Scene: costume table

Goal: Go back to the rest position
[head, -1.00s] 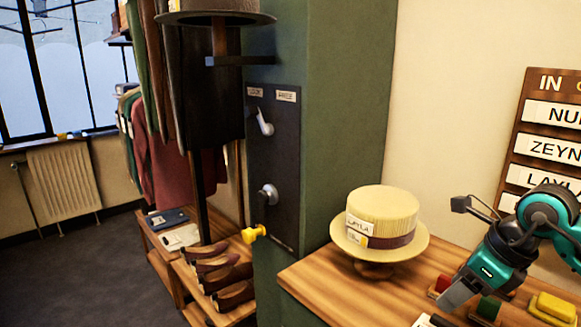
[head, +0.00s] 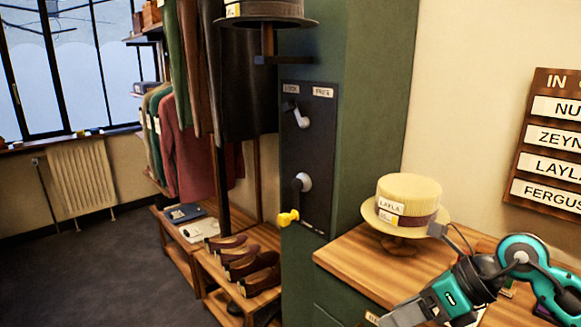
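My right arm comes in at the lower right, in black and teal. Its grey gripper (head: 402,315) points down and to the left, over the front part of the wooden counter (head: 345,255). The gripper is cut off by the bottom edge of the picture, so its fingers' opening is not clear. No held object shows. My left arm and gripper are not in view.
A straw hat (head: 408,195) tagged LAYLA sits on a stand on the counter. A dark panel (head: 309,150) with handles and a yellow knob (head: 288,218) is on the green pillar. Shoes (head: 250,270) lie on a low rack. Dark floor (head: 80,270) is open at left.

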